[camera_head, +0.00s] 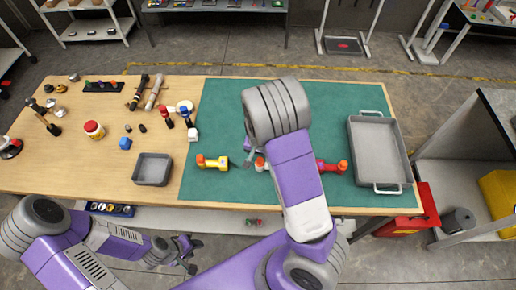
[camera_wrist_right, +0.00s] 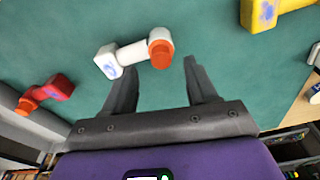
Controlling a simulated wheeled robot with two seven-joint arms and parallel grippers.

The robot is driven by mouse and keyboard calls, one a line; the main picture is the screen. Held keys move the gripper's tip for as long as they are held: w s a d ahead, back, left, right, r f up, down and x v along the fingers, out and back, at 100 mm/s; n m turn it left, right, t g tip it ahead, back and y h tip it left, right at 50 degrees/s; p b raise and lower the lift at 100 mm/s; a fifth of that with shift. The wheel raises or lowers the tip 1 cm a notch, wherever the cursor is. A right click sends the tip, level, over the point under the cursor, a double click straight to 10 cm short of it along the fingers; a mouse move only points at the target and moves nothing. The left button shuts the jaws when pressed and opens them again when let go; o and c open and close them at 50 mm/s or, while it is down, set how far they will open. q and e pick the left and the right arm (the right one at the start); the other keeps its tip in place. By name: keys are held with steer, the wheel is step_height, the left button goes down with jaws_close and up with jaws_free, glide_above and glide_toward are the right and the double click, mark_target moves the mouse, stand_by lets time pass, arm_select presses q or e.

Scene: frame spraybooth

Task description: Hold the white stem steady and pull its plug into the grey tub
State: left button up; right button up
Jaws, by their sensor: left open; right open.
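The white stem (camera_wrist_right: 130,55) lies on the green mat with its orange plug (camera_wrist_right: 160,54) on its right end in the right wrist view. In the head view my right arm covers most of the white stem. My right gripper (camera_wrist_right: 150,67) is open and empty, its fingertips pointing toward the stem and plug. My left gripper (camera_head: 188,254) is open and empty, low in front of the table's front edge, away from the stem. The grey tub (camera_head: 152,171) sits on the bare wood left of the mat and looks empty.
A yellow stem (camera_head: 214,162) with an orange end lies left of the white one; a red stem (camera_head: 332,167) lies right. A large grey tray (camera_head: 380,150) stands at the mat's right. Several small items and tools crowd the table's left part. The mat's upper left is clear.

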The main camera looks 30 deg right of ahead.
mark_target(260, 160)
steer(key=shift+w+d+f, duration=0.1)
steer(key=shift+f, duration=0.8)
steer(key=shift+w+d+f, duration=0.1)
steer(key=shift+f, duration=0.75)
